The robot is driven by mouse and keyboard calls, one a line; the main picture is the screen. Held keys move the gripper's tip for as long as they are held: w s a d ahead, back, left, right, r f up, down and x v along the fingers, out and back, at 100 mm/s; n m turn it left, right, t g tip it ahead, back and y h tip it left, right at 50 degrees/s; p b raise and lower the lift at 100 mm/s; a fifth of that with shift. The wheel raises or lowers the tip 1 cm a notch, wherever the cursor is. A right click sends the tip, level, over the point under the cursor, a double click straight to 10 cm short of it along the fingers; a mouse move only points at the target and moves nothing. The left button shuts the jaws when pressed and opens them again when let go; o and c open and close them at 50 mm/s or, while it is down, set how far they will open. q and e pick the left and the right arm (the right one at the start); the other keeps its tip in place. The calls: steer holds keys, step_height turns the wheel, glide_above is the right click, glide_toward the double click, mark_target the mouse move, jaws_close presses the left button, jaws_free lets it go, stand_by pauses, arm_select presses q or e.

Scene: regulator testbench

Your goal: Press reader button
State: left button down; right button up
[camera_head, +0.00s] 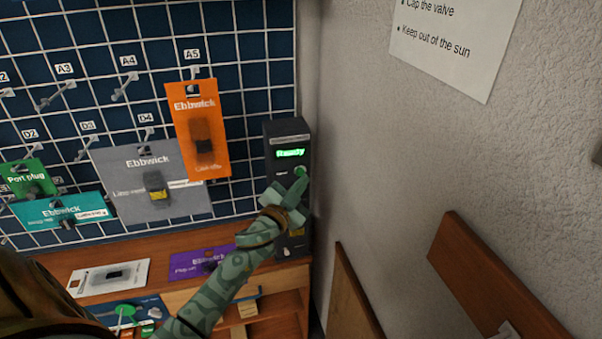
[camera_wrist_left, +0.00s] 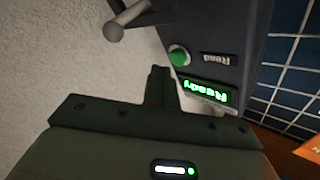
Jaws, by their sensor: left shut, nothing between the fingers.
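The reader (camera_head: 287,137) is a dark upright box at the right end of the blue grid board. The round green reader button (camera_head: 301,171) sits just below the display. In the wrist view I see the button (camera_wrist_left: 180,56), the label "Read" beside it, and the display (camera_wrist_left: 208,92), turned over. My left gripper (camera_head: 297,186) is shut and empty, its tips close to the button; it also shows in the wrist view (camera_wrist_left: 160,75). A small gap shows there beside the button. My right gripper is not in view.
Packs hang on the board left of the reader: orange (camera_head: 202,118), grey (camera_head: 135,200), teal (camera_head: 45,214) and green (camera_head: 31,175). A purple pack (camera_head: 190,262) and a white card (camera_head: 110,277) lie on the wooden shelf. A plain wall (camera_head: 375,160) stands close on the right.

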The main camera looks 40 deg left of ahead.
arm_select(q)
steer(key=shift+a, duration=0.1)
stand_by(0.3)
steer(key=shift+w+a, duration=0.25)
steer(key=shift+w+a, duration=0.3)
steer(key=shift+a, duration=0.05)
stand_by(0.8)
stand_by(0.4)
steer(key=shift+s+d+p, duration=0.3)
steer(key=shift+s+d, duration=0.3)
steer(key=shift+d, duration=0.05)
